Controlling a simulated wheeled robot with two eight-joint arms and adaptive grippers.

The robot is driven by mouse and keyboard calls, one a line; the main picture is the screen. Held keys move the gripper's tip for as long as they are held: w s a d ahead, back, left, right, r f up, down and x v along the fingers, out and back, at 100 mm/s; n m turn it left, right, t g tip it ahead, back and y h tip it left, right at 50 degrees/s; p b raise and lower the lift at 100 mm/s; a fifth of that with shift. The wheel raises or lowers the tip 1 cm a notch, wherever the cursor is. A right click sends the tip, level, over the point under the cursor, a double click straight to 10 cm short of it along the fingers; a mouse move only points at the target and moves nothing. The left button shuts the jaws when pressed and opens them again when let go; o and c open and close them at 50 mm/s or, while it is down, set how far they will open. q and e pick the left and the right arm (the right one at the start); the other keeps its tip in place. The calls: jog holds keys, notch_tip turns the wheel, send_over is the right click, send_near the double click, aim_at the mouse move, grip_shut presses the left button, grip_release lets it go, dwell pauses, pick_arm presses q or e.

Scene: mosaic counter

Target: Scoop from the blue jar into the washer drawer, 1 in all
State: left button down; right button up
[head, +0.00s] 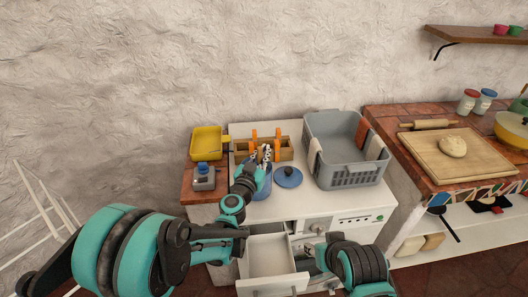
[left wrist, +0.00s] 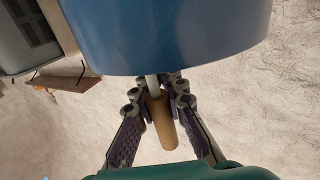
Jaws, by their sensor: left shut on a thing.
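The blue jar (head: 262,188) stands on the washer top, partly hidden by my left arm; its blue side fills the top of the left wrist view (left wrist: 165,35). My left gripper (head: 264,154) is at the jar and shut on the tan handle of the scoop (left wrist: 162,122). The scoop's pale shaft runs up behind the jar's edge in the wrist view; its bowl is hidden. The washer drawer (head: 270,256) is pulled out at the front of the washer and looks empty. My right gripper (head: 312,262) is low beside the drawer, its fingers mostly hidden by my arm.
A blue lid (head: 288,177) lies right of the jar. A grey basket (head: 345,172) with cloths over its rim stands farther right. A wooden caddy (head: 285,150) stands behind the jar. A yellow tub (head: 206,142) and a small grey-blue item (head: 203,178) are at left.

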dwell(0.4)
pick_arm(q)
notch_tip(320, 180, up, 10)
jog(key=p, duration=0.7)
jog(key=shift+r, duration=0.15)
dwell(0.3)
